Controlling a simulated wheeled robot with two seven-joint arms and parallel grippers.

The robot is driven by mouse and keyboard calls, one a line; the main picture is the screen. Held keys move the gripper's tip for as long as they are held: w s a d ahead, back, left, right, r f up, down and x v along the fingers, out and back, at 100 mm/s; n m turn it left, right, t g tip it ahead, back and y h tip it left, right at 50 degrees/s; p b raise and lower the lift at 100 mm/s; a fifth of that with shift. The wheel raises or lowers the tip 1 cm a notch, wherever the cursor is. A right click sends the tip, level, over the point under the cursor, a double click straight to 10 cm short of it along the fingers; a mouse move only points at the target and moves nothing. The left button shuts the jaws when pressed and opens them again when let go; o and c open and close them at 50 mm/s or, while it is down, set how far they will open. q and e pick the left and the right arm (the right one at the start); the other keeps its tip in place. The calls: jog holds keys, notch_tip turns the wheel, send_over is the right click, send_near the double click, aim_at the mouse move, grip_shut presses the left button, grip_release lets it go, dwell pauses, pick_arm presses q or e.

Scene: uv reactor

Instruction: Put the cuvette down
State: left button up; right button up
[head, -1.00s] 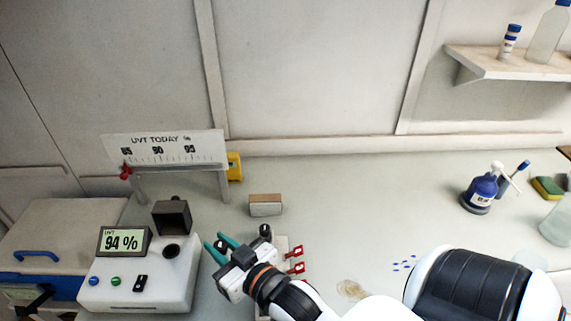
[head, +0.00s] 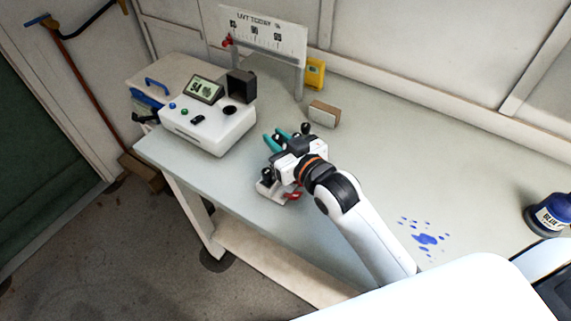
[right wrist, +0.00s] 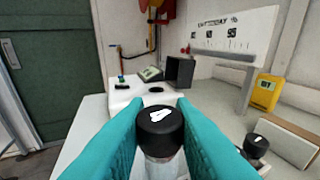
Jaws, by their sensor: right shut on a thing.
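My right gripper (head: 277,140) has teal fingers and is over the bench, to the right of the white meter (head: 215,132). In the right wrist view the fingers (right wrist: 160,128) are shut on the cuvette, a clear vial with a black cap (right wrist: 160,122) and a white mark on top. The cuvette stands roughly upright between the fingers; its lower end is hidden. The meter has a dark round port (head: 230,110) and a raised black lid (head: 241,86). A small rack (head: 272,190) with red clips is below my gripper, partly covered by it. My left gripper is not in view.
A small brown-and-white block (head: 324,113) lies behind my gripper. The UVT scale board (head: 268,40) stands behind the meter. A yellow device (head: 314,72) is by the wall. Blue spots (head: 427,239) mark the bench at the right. The bench's front edge runs close to the rack.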

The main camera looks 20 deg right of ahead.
notch_tip(320, 180, down, 4)
jog(key=shift+w+r, duration=0.1)
jog(key=shift+r, duration=0.1)
notch_tip(320, 180, down, 3)
jog(key=shift+f, duration=0.25)
jog(key=shift+f, duration=0.15)
jog(key=o, duration=0.7)
jog(key=shift+c, duration=0.2)
